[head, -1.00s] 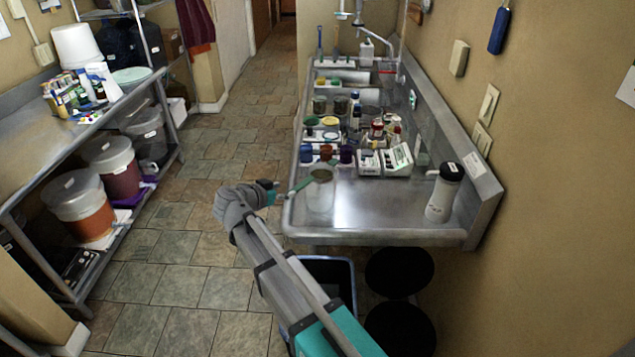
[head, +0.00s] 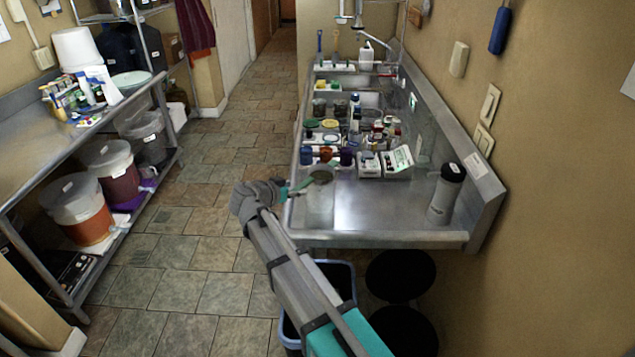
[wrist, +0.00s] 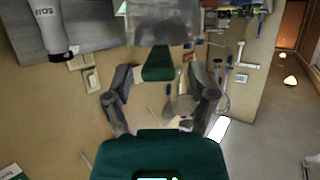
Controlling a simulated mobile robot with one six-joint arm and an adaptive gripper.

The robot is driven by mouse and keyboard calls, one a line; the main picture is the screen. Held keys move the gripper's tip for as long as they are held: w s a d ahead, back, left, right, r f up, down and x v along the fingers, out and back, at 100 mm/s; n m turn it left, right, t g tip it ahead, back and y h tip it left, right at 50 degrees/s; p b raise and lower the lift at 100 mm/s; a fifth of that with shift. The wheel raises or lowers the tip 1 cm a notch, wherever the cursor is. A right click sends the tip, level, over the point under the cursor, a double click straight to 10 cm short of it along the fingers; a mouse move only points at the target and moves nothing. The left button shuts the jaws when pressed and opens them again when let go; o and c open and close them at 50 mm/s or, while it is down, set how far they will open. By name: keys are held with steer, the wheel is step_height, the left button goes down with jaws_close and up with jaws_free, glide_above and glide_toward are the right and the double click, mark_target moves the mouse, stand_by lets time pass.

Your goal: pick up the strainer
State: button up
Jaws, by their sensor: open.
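In the wrist view, the strainer's green handle (wrist: 158,64) points back at my gripper (wrist: 160,80). The handle end lies between the two spread fingertips, with a gap on both sides. My gripper is open and holds nothing. In the head view, my wrist partly hides the fingers.
Small bottles and jars (head: 330,155) and white boxes (head: 397,160) stand behind the strainer. A dark-capped bottle (head: 446,195) stands at the right by the backsplash. A bin (head: 340,275) and dark round stools (head: 400,275) are below the counter. The left aisle floor is clear.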

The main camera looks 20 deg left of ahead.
mark_target(314, 181)
steer(key=shift+b+x, duration=0.4)
steer(key=shift+x, duration=1.05)
jaws_close()
